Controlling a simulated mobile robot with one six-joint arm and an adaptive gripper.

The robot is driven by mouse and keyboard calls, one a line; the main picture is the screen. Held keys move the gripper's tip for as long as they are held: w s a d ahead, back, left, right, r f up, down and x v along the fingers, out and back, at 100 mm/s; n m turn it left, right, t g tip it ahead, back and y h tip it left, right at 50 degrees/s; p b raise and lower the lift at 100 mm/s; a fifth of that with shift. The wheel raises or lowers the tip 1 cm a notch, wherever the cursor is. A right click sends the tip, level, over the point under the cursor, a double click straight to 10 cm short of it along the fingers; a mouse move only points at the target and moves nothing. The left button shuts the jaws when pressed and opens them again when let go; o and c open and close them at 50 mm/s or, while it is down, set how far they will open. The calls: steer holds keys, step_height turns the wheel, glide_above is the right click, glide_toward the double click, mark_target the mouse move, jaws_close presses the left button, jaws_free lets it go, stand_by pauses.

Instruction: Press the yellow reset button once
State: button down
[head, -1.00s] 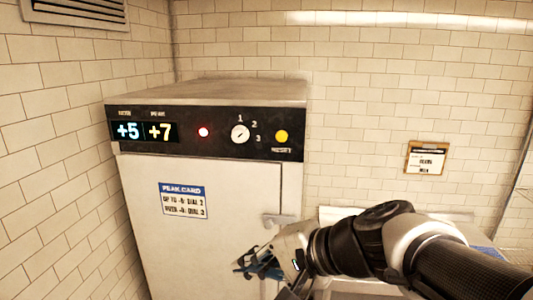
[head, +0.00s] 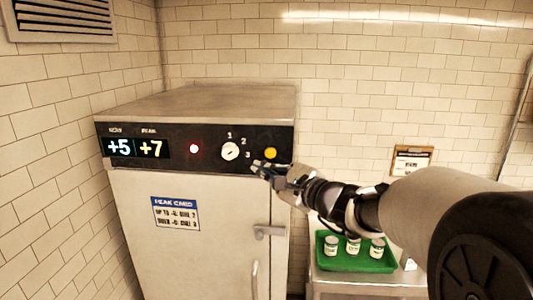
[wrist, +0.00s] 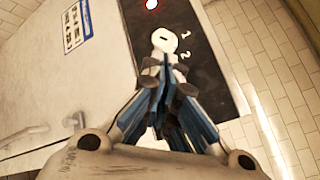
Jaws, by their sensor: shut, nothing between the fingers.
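The yellow reset button (head: 270,153) is at the right end of the black control panel on the grey cabinet (head: 200,235). My gripper (head: 259,169) is shut and empty, just below and slightly left of the button in the head view. I cannot tell if it touches the panel. In the wrist view the shut fingers (wrist: 160,78) lie over the panel and hide the button. The white dial (head: 230,151) with marks 1, 2 and 3 is left of the button. A lit red lamp (head: 194,148) and displays reading +5 and +7 (head: 135,148) are further left.
A peak card (head: 176,213) is on the cabinet door, near the door latch (head: 268,231). At the right, a green tray (head: 327,262) with several small jars stands on a low table. A framed notice (head: 411,160) hangs on the tiled wall.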

mark_target(269, 156)
steer(key=shift+w+d+p, duration=0.3)
steer(key=shift+w+p, duration=0.4)
steer(key=shift+w, duration=0.75)
steer(key=shift+w+d+p, duration=0.25)
steer(key=shift+w+p, duration=0.4)
steer(key=shift+w, duration=0.75)
steer(key=shift+w+d+p, duration=0.3)
steer(key=shift+w+p, duration=0.4)
steer(key=shift+w, duration=0.75)
steer(key=shift+w, duration=0.1)
steer(key=shift+w+d, duration=0.1)
steer(key=shift+w, duration=0.2)
